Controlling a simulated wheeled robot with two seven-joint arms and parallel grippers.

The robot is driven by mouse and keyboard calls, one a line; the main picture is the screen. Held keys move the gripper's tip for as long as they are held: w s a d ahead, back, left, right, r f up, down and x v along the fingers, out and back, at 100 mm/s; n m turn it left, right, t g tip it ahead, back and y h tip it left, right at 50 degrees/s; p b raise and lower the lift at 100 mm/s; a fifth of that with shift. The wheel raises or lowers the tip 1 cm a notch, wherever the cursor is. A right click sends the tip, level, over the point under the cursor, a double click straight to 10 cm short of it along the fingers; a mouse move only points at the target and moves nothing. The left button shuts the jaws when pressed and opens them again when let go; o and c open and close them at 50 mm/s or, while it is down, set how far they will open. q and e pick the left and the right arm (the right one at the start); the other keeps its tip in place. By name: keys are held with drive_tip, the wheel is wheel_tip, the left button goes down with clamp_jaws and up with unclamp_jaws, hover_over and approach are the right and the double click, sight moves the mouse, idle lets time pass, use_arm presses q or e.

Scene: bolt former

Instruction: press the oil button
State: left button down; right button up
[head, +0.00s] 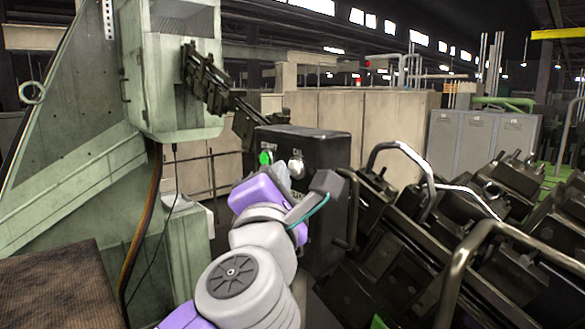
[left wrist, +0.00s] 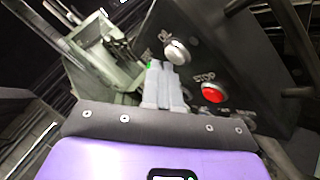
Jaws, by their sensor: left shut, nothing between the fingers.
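A dark control box (head: 325,150) stands at the middle of the head view. It carries a green button (head: 265,157) and a silver button (head: 296,166). The left wrist view shows the silver button (left wrist: 177,51) with a short label too blurred to read surely, and a red button (left wrist: 212,92) marked STOP. My left gripper (head: 282,175) is shut and empty in front of the box face. In the left wrist view its pale fingertips (left wrist: 160,66) are beside and just below the silver button and mostly cover the green one. I cannot tell whether they touch the panel. My right gripper is not in view.
A pale green machine (head: 180,75) with a cabinet stands at the left. Dark machinery with bent metal handles (head: 465,265) fills the right side, close to the box. Beige cabinets (head: 375,125) and grey lockers (head: 480,140) stand behind.

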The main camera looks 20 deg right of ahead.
use_arm(q)
drive_tip(key=shift+w+d, duration=0.1)
drive_tip(key=shift+d, duration=0.35)
idle(0.3)
drive_tip(key=shift+a, duration=0.15)
drive_tip(key=shift+s+a, duration=0.3)
drive_tip(key=shift+a, duration=0.35)
drive_tip(key=a, duration=0.1)
drive_tip(key=s+a, duration=0.1)
drive_tip(key=a, duration=0.2)
drive_tip(key=shift+s+a+b, duration=0.3)
drive_tip(key=shift+a, duration=0.05)
idle(0.9)
